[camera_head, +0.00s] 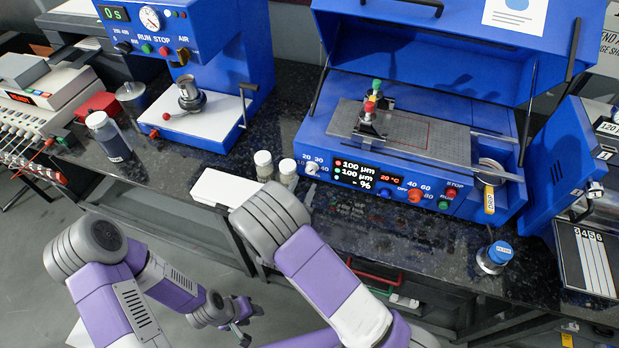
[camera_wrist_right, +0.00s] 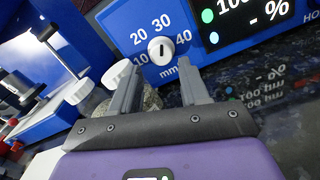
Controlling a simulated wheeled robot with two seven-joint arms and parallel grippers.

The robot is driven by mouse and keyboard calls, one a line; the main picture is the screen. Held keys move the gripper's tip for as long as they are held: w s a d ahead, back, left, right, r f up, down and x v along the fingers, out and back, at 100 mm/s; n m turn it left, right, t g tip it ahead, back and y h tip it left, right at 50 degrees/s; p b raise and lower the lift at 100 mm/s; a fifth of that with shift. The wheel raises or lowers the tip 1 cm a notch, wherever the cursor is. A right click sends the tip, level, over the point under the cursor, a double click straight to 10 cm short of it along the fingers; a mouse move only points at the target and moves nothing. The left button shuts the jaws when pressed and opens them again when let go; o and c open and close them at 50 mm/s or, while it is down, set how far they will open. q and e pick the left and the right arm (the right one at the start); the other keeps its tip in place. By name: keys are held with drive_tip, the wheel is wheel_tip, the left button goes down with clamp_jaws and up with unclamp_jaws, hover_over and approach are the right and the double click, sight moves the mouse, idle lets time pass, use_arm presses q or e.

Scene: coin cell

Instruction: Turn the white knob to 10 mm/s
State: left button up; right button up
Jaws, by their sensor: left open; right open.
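The white knob (camera_wrist_right: 161,50) sits on the blue front panel, ringed by the numbers 10, 20, 30 and 40. Its short dark mark runs roughly upright in the right wrist view, its upper end towards 30; I cannot tell which end is the pointer. The knob is small in the head view (camera_head: 312,168). My right gripper (camera_wrist_right: 158,78) is open and empty, its fingertips spread just below the knob in the picture, not visibly touching it. My left gripper (camera_head: 243,322) is open and empty, low and away from the counter.
The blue coating machine (camera_head: 335,110) has its lid raised. Two white-capped jars (camera_head: 264,160) stand left of the knob, close to my right fingers in the wrist view. A white box (camera_head: 218,188) lies at the counter's front edge.

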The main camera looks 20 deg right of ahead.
sight(310, 171)
drive_tip(key=x, duration=0.5)
drive_tip(key=shift+s+b, duration=0.1)
drive_tip(key=shift+b, duration=0.2)
drive_tip(key=c, duration=0.8)
